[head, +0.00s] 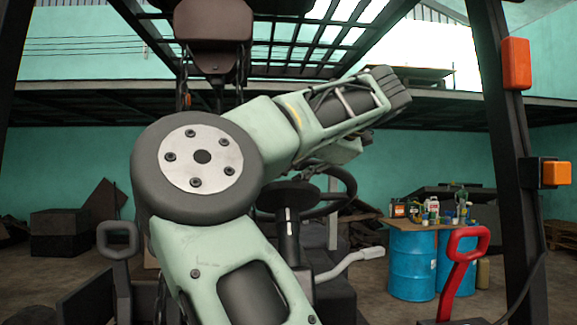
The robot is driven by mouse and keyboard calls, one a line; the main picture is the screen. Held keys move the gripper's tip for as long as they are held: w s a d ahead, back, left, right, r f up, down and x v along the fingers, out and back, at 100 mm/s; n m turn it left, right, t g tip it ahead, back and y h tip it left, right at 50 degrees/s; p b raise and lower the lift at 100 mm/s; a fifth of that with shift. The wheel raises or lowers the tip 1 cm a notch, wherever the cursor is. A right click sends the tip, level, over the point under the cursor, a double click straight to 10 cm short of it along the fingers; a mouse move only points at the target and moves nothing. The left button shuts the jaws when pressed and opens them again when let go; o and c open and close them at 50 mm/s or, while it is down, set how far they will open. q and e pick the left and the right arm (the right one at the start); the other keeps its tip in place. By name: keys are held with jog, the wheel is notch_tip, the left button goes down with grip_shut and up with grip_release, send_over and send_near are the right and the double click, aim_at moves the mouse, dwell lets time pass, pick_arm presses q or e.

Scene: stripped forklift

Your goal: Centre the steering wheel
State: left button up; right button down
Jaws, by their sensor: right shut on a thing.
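The black steering wheel (352,186) is in the middle of the head view, partly hidden behind my pale green right arm. The right part of its rim and its dark hub (289,194) show. The left and far rim are mostly covered. My right gripper (313,168) is at the far upper rim, small and mostly hidden below and behind my forearm. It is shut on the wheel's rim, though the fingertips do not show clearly. I cannot tell the wheel's exact angle. My left gripper is not in view.
A red-handled lever (463,262) stands at right and a grey loop-handled lever (118,240) at left. A pale bent lever (350,262) lies below the wheel. Dark posts frame both sides. Blue barrels (411,262) with bottles stand beyond, outside the cab.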

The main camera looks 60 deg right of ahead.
jog(key=shift+s+d+y, duration=0.3)
jog(key=shift+s, duration=0.15)
jog(key=c, duration=1.8)
grip_release()
jog(key=shift+r, duration=0.1)
jog(key=shift+o, duration=1.3)
jog(key=shift+s+d, duration=0.1)
jog(key=shift+s, duration=0.1)
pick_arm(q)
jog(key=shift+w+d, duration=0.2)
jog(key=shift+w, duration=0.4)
pick_arm(e)
jog(key=shift+w, duration=0.1)
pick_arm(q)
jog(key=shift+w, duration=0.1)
pick_arm(e)
jog(key=v, duration=1.2)
jog(key=shift+f, duration=0.25)
